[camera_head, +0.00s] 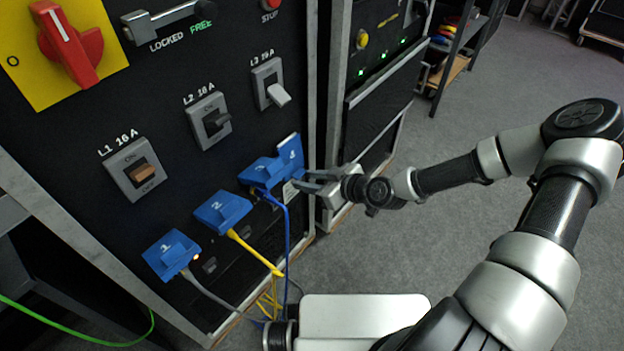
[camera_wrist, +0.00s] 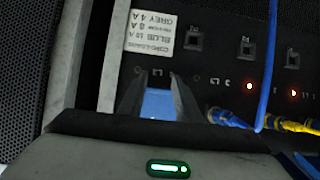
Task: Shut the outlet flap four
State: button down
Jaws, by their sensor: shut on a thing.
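The outlet flap four (camera_head: 290,152) is blue with a white 4, at the right end of the row of blue outlets, and stands raised against the dark panel. My gripper (camera_head: 302,181) reaches it from the right, at its lower edge. In the wrist view the two dark fingers of my gripper (camera_wrist: 157,80) stand on either side of a blue piece (camera_wrist: 158,104), which I take to be flap four. They are closed on it. The contact itself is partly hidden by the fingers. No cable shows at this outlet.
Blue outlets one (camera_head: 171,254), two (camera_head: 222,210) and three (camera_head: 260,172) have grey, yellow and blue cables hanging below. Breaker switches (camera_head: 208,121) and a red rotary handle (camera_head: 75,45) sit above. A grey frame post (camera_head: 318,110) stands close to my gripper.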

jog(key=shift+w+a+f+t+y, duration=0.2)
jog(key=shift+a+f+t+y, duration=0.1)
jog(key=shift+a+f+y, duration=0.15)
jog(key=shift+w+a+f+t+y, duration=0.2)
jog(key=shift+a+f+t+y, duration=0.15)
jog(key=shift+f, duration=0.1)
jog(key=c, duration=1.5)
grip_release()
jog(key=shift+w, duration=0.1)
jog(key=shift+o, duration=1.1)
jog(key=shift+r, duration=0.1)
jog(key=p+v, duration=0.2)
jog(key=v, duration=1.5)
jog(key=shift+d, duration=0.25)
